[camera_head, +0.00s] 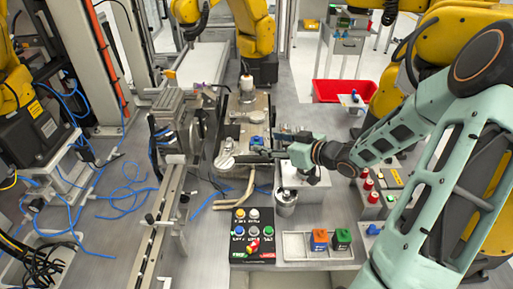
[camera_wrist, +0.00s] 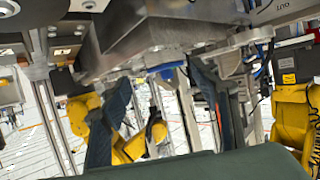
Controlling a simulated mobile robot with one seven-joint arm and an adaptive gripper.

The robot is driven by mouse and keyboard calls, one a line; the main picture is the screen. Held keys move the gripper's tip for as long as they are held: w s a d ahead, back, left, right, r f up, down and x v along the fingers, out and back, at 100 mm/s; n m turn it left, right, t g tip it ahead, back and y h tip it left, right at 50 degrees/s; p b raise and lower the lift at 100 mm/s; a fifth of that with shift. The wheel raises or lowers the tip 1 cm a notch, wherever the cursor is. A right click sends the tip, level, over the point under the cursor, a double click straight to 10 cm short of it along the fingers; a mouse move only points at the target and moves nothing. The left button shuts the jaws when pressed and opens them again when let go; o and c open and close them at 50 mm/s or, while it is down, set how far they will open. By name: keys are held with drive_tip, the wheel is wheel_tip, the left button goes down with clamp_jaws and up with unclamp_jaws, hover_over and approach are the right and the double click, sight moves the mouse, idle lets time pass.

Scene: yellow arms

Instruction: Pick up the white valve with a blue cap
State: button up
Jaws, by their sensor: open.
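A small blue-topped part (camera_head: 257,141), which looks like the white valve with a blue cap, sits on the metal fixture in the middle of the bench. In the wrist view a white and blue part (camera_wrist: 165,69), probably the same valve, shows between the two dark fingers. My gripper (camera_head: 273,144) reaches in from the right, with its fingers pointing left close to the blue-topped part. The fingers of my gripper (camera_wrist: 160,88) are spread apart with nothing held. I cannot tell whether they touch the valve; its lower body is hard to make out.
A metal fixture (camera_head: 248,107) surrounds the spot. A silver cup (camera_head: 286,202) stands below my gripper. A button panel (camera_head: 252,235) and a tray (camera_head: 296,246) with orange and green blocks lie at the front. A red bin (camera_head: 328,91) stands behind; yellow arms surround the bench.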

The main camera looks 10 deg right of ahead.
sight(258, 139)
drive_tip(key=w+a, duration=0.1)
drive_tip(key=w+a+f, duration=0.1)
drive_tip(key=w+a, duration=0.1)
drive_tip(key=shift+w+a, duration=0.25)
drive_tip(key=shift+w, duration=0.05)
drive_tip(key=shift+w+a+f, duration=0.1)
drive_tip(key=shift+w+f, duration=0.05)
drive_tip(key=shift+w, duration=0.2)
drive_tip(key=c, duration=1.2)
drive_tip(key=shift+p, duration=0.3)
